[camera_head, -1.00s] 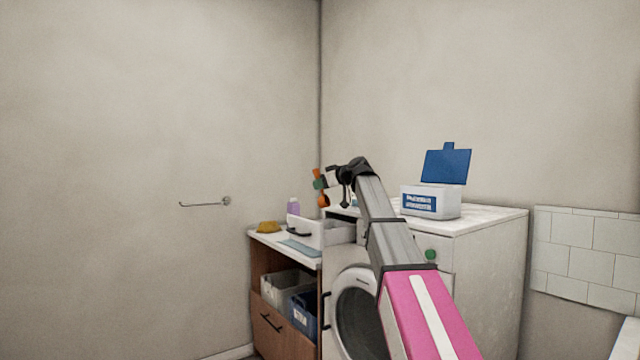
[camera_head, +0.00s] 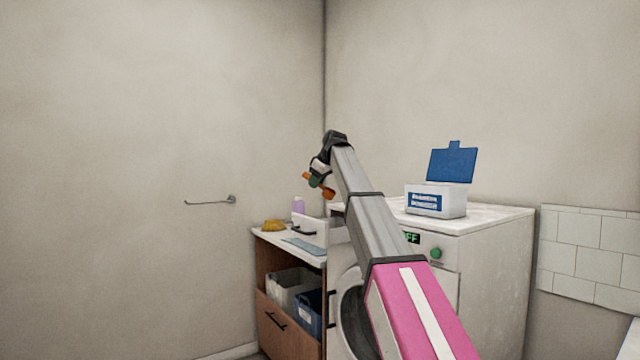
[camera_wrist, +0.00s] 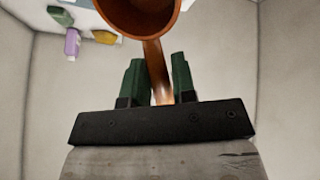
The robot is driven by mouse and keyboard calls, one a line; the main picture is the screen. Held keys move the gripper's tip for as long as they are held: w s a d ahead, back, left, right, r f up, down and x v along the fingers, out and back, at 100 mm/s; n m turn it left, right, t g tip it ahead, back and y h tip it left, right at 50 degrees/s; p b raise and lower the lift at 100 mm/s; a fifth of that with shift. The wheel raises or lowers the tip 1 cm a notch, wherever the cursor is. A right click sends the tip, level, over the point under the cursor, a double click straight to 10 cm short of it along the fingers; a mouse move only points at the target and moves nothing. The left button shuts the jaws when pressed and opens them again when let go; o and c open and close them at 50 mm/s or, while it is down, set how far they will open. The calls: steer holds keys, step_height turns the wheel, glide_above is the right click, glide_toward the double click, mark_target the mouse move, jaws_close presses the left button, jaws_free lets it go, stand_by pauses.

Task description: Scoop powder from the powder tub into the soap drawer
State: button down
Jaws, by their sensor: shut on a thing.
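My gripper (camera_head: 316,180) is shut on an orange scoop (camera_head: 329,194) and holds it in the air above the pulled-out soap drawer. In the wrist view, the green fingers (camera_wrist: 158,80) clamp the scoop's handle, and its round cup (camera_wrist: 140,12) is cut off at the top edge. I cannot tell whether powder is in the cup. The white soap drawer (camera_head: 312,223) sticks out at the washing machine's left, partly hidden by my arm. The powder tub (camera_head: 436,201), white with a blue label, stands on the machine with its blue lid (camera_head: 452,162) raised.
The washing machine (camera_head: 490,260) has a lit display and a green knob. A wooden cabinet (camera_head: 268,290) beside it carries a purple bottle (camera_head: 298,205) and a yellow item (camera_head: 274,225), with bins below. A towel bar (camera_head: 210,201) is on the wall.

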mark_target(308, 177)
steer(key=h, duration=0.1)
steer(key=w+a+g+h, duration=0.1)
steer(key=a+g+h, duration=0.1)
steer(key=h, duration=0.1)
steer(key=shift+w+a+r+n, duration=0.1)
steer(key=shift+w+a+n, duration=0.1)
steer(key=shift+a+n, duration=0.1)
steer(key=shift+a+g+h, duration=0.2)
steer(key=shift+g+h, duration=0.2)
steer(key=shift+h, duration=0.3)
